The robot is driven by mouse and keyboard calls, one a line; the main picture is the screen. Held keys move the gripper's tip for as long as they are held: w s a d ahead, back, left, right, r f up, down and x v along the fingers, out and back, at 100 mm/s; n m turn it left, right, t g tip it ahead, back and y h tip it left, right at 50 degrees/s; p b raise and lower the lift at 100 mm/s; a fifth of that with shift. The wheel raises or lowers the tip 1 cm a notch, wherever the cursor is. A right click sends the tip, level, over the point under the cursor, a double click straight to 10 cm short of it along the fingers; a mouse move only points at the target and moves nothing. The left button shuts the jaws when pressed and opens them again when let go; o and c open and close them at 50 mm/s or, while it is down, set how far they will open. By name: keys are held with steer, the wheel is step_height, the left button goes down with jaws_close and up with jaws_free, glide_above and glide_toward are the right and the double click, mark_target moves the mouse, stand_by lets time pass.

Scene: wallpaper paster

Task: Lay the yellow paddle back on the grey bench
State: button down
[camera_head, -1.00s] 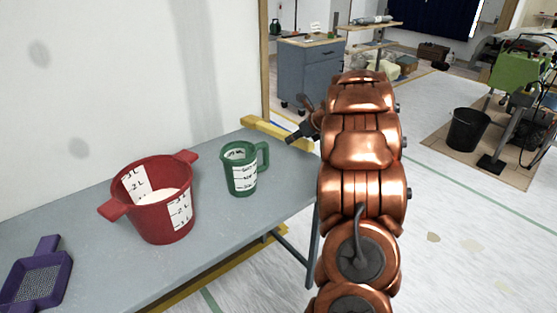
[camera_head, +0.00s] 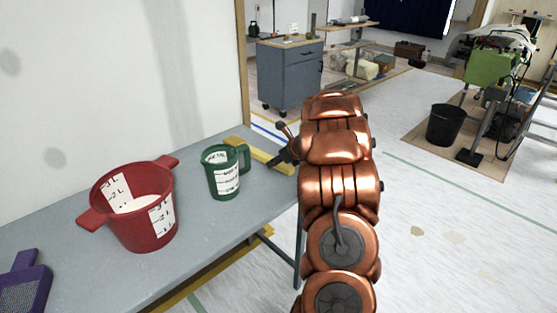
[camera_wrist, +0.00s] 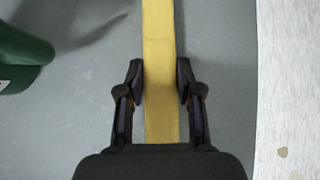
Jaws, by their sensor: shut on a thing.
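The yellow paddle (camera_head: 258,154) is a long flat bar at the far right end of the grey bench (camera_head: 200,250), behind and right of the green jug. My gripper (camera_head: 280,157) holds it near its right end. In the wrist view the paddle (camera_wrist: 159,30) runs straight between the two dark fingers of my gripper (camera_wrist: 160,82), with the grey bench (camera_wrist: 85,110) beneath. The paddle looks level and low over the bench top. I cannot tell whether it touches the surface.
The green jug (camera_head: 225,180) stands close left of the paddle. A red pot (camera_head: 125,222) and a purple sieve (camera_head: 22,285) are farther left on the bench. The wall borders the bench's back. The bench's right edge is close to my gripper.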

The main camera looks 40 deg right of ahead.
mark_target(290, 166)
steer(key=shift+f, duration=0.2)
steer(key=c, duration=0.8)
jaws_free()
steer(key=shift+o, duration=0.2)
steer(key=shift+f+b, duration=0.4)
steer(key=shift+b, duration=0.5)
steer(key=shift+d+p+v, duration=0.2)
steer(key=shift+p+v, duration=0.25)
steer(key=shift+v, duration=3.6)
steer(key=shift+r, duration=0.1)
